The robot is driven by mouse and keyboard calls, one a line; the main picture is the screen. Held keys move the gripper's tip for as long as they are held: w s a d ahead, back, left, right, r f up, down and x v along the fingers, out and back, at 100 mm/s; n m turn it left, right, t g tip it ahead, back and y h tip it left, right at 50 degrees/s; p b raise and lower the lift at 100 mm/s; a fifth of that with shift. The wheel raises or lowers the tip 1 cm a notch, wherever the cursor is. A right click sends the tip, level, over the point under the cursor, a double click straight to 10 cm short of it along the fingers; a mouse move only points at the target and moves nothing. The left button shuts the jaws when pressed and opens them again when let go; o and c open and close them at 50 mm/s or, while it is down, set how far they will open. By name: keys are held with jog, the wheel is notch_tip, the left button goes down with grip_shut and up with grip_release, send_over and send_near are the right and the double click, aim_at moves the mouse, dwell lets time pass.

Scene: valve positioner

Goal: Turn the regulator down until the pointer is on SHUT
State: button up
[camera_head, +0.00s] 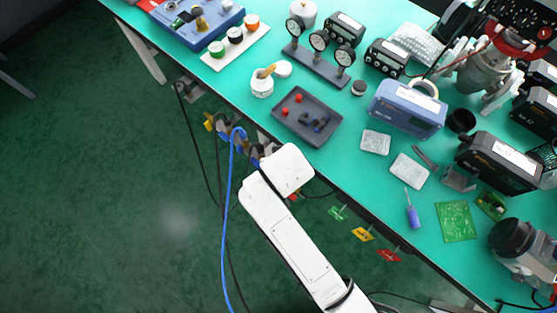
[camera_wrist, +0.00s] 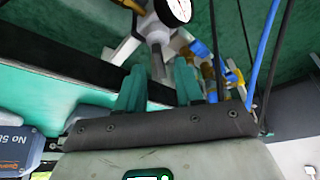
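In the wrist view a round white dial gauge (camera_wrist: 178,8) is cut off by the top edge. It sits on a pale metal body (camera_wrist: 154,34), which looks like the regulator; the pointer and any SHUT mark are too small to read. My gripper (camera_wrist: 161,72) has two teal fingers standing apart, with nothing visibly held between them. The fingertips point towards the pale metal body; whether they touch it I cannot tell. In the head view my white arm reaches to the table's front edge and hides my gripper and the gauge.
Blue fittings (camera_head: 238,135) and hoses hang below the green table's front edge (camera_head: 215,97). Green (camera_head: 338,213), yellow (camera_head: 362,234) and red (camera_head: 388,255) tags hang further right. A dark tray (camera_head: 290,122) and a blue instrument (camera_head: 405,108) stand on the table. Floor at left is clear.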

jog(key=shift+x, duration=1.55)
grip_shut()
